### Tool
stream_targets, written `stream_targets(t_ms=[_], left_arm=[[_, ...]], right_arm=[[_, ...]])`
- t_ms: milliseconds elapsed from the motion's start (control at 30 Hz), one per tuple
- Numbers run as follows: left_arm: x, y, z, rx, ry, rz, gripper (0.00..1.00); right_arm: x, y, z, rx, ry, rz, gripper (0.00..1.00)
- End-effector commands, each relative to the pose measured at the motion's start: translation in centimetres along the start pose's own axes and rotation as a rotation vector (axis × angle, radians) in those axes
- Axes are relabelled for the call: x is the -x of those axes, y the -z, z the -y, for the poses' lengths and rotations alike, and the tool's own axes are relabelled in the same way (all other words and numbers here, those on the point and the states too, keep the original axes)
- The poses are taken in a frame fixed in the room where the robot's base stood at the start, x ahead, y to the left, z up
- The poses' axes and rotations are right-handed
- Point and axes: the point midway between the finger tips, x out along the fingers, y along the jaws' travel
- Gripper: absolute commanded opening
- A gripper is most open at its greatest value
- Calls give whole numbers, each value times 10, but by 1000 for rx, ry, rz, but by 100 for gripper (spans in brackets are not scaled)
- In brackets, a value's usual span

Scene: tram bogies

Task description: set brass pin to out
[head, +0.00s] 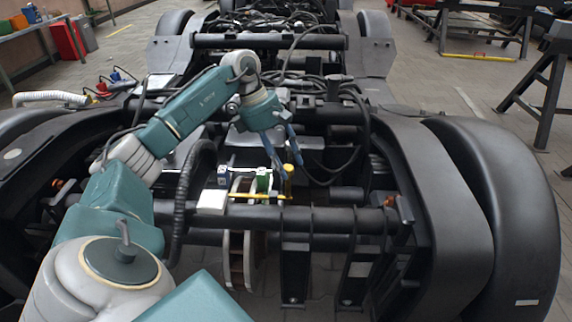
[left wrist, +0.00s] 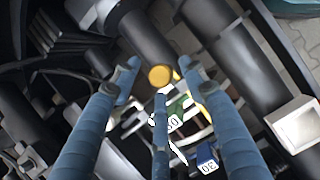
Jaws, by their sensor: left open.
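The brass pin has a round yellow head (head: 288,168), standing at the right end of a small fixture on the bogie's cross beam. In the left wrist view its head (left wrist: 160,76) shows from above, between the fingertips. My left gripper (head: 283,157) has blue fingers pointing down, close to the pin head. In the left wrist view the gripper (left wrist: 159,84) is open, its fingers spread around the pin head with gaps visible. I cannot tell how high the fingertips are above the pin. The pin's lower part is mostly hidden. My right gripper is not in view.
Beside the pin are a green block (head: 262,180), a blue numbered block (left wrist: 207,158) and a thin yellow rod (head: 258,196). A white box (head: 211,201) sits left on the beam. Black cables (head: 345,150) and frame beams crowd around. A large wheel cover (head: 505,205) stands right.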

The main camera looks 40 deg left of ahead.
Motion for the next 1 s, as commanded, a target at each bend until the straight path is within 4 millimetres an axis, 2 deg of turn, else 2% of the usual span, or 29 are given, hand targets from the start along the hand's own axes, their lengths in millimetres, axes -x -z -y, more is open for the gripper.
stream_targets(t_ms=[133, 400, 600, 633, 900, 1000], left_arm=[[-6, 0, 0, 0, 0, 1, 43], [-6, -1, 0, 0, 0, 1, 43], [-6, -1, 0, -1, 1, 2, 3], [-6, -1, 0, -1, 2, 2, 0], [-7, -3, 1, -2, 5, 3, 0], [-8, -7, 1, -3, 7, 4, 0]], right_arm=[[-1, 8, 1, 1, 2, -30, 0], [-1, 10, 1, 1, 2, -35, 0], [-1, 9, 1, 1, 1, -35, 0], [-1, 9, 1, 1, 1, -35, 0], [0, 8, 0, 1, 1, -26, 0], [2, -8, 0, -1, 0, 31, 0]])
